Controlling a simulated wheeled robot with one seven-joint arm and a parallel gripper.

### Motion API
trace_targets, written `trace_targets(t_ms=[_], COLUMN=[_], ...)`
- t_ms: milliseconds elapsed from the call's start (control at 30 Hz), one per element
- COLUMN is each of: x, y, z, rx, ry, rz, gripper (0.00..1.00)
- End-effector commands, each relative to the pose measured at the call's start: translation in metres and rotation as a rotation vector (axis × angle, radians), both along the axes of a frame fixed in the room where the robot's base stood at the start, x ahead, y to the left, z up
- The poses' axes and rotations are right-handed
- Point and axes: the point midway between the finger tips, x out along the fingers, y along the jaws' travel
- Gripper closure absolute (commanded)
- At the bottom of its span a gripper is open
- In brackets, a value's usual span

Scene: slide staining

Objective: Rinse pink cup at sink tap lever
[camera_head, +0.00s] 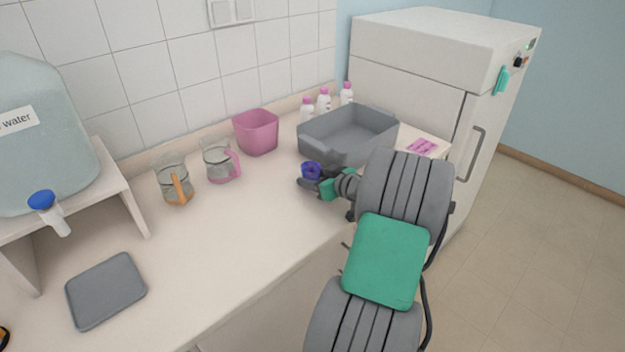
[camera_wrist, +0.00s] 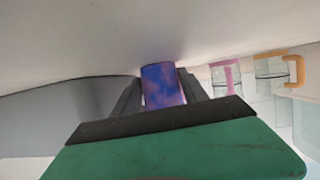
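My gripper (camera_head: 311,182) reaches over the counter just in front of the grey basin. It is shut on a small blue-purple cup (camera_head: 311,169). In the wrist view the cup (camera_wrist: 162,85) sits between the two dark fingers (camera_wrist: 162,92) and shows blotchy blue and violet with some pink. What is inside the cup is hidden. A glass jug with a pink handle (camera_head: 220,161) and a pink square tub (camera_head: 256,133) stand to the left along the wall.
The grey basin (camera_head: 312,143) stands right behind my gripper, with several pink-capped bottles (camera_head: 324,102) behind it. An orange-handled jug (camera_head: 173,180), a water tank (camera_head: 40,130) with a blue-topped spigot and a grey mat (camera_head: 105,290) are at left. The middle counter (camera_head: 235,225) is clear.

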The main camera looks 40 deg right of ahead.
Motion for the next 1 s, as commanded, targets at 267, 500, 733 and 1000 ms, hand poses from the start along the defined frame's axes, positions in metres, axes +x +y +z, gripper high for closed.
trace_targets(t_ms=[267,500,733,1000], x=[-0.005,-0.005,-0.026,-0.091], y=[0.004,0.004,0.002,0.003], z=[-0.022,-0.019,0.001,0.034], rx=[0.027,0.026,0.023,0.015], ry=[0.025,0.026,0.020,0.014], rz=[-0.005,-0.004,-0.011,-0.007], gripper=[0.29,0.29,0.29,0.29])
